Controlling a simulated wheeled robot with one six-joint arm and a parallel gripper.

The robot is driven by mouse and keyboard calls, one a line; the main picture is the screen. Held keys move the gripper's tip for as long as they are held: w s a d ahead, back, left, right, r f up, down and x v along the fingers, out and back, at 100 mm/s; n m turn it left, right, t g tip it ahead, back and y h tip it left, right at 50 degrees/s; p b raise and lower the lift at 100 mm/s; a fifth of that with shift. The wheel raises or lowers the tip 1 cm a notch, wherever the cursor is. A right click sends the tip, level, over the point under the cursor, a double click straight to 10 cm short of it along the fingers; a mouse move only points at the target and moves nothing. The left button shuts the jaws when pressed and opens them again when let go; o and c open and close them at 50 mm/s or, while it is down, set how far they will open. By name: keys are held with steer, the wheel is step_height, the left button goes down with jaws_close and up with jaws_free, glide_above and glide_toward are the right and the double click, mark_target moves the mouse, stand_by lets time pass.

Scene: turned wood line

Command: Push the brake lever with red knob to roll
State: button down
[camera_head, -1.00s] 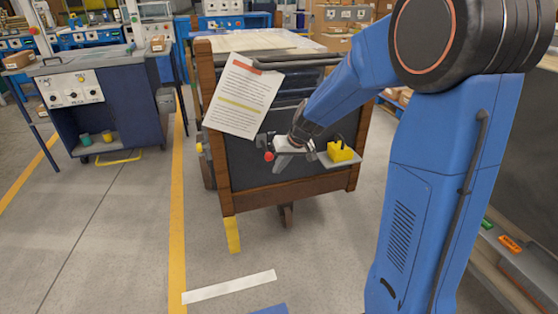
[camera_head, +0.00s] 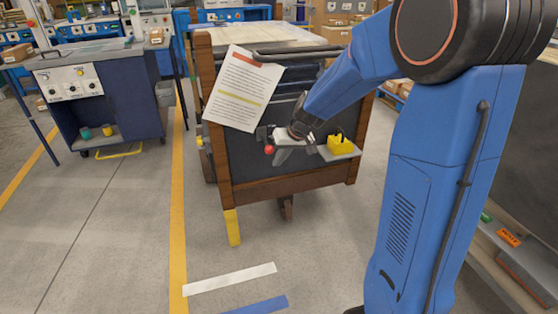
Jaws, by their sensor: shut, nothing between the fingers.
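The brake lever's red knob (camera_head: 269,149) shows on the front of the dark cart with wooden posts (camera_head: 270,190). My gripper (camera_head: 281,155) is shut and empty, with its fingertips just right of the red knob. I cannot tell whether they touch it. The lever's shaft is mostly hidden or too small to make out beside the gripper. A dark bracket (camera_head: 263,133) sits just above the knob. No roll marking can be read from here.
A small shelf with a yellow block (camera_head: 341,145) juts from the cart right of my gripper. A paper sheet (camera_head: 243,90) hangs at the cart's upper left. A blue control bench (camera_head: 100,105) stands at the left. The floor in front is clear, with tape strips.

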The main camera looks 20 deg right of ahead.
steer(key=shift+r, duration=0.15)
stand_by(0.3)
steer(key=shift+r, duration=0.7)
